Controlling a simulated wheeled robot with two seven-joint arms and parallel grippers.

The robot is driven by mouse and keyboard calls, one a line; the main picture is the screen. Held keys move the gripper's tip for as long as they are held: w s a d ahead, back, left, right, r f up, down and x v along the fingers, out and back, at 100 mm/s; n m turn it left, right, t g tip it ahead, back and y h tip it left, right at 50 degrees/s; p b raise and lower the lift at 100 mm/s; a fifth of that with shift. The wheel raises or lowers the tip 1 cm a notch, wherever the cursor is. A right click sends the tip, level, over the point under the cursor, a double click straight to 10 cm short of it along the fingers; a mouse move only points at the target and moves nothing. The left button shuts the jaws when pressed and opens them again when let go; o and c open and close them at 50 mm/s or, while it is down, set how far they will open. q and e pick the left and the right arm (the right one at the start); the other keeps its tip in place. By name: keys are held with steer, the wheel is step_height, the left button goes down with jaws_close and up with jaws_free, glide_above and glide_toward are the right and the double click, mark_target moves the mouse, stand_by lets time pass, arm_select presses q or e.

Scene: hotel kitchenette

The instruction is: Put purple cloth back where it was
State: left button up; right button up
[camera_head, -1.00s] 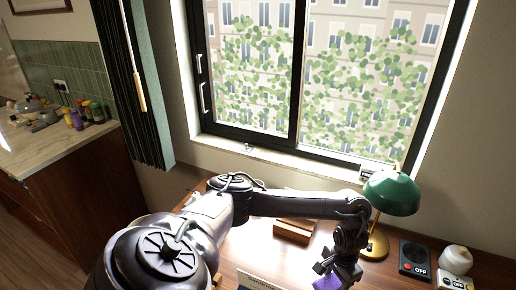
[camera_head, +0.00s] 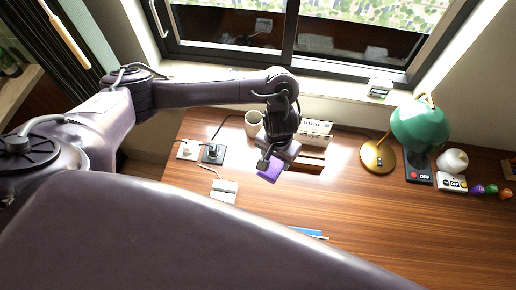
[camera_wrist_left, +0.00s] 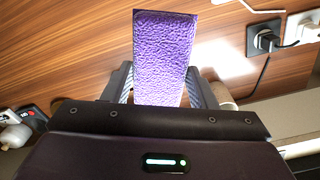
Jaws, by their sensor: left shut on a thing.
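The purple cloth (camera_head: 270,170) is a small folded rectangle with a rough texture. It also shows in the left wrist view (camera_wrist_left: 164,50), between the two fingers. My left gripper (camera_head: 268,160) is shut on the cloth and holds it over the wooden desk (camera_head: 330,205); the exact height above the desk is hard to tell. In the left wrist view my left gripper (camera_wrist_left: 165,88) has one finger on each side of the cloth. My right gripper is not in view.
Behind my left gripper stand a white mug (camera_head: 253,122) and a box with printed cards (camera_head: 318,130). A green lamp (camera_head: 420,125) and a switch box (camera_head: 419,172) are at right. Plugs sit on a socket (camera_head: 212,154) at left. The desk's front right is clear.

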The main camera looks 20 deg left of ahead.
mark_target(278, 170)
arm_select(q)
steer(key=f, duration=0.1)
steer(key=d+f, duration=0.1)
steer(key=f, duration=0.3)
steer(key=shift+s+d, duration=0.2)
steer(key=shift+s, duration=0.2)
steer(key=f+b, duration=0.2)
steer(key=f, duration=0.1)
steer(key=f+b, duration=0.6)
steer(key=shift+w+a+f, duration=0.2)
steer(key=shift+a, duration=0.1)
steer(key=shift+f+b, duration=0.45)
steer(key=shift+b, duration=0.15)
steer(key=shift+f+b, duration=0.4)
steer(key=shift+f, duration=0.1)
step_height(278, 170, down, 3)
steer(key=shift+f+b, duration=0.2)
steer(key=shift+b, duration=1.05)
steer(key=shift+r, duration=0.1)
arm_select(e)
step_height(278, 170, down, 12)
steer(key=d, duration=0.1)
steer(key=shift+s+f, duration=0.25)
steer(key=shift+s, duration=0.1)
arm_select(q)
steer(key=o, duration=0.9)
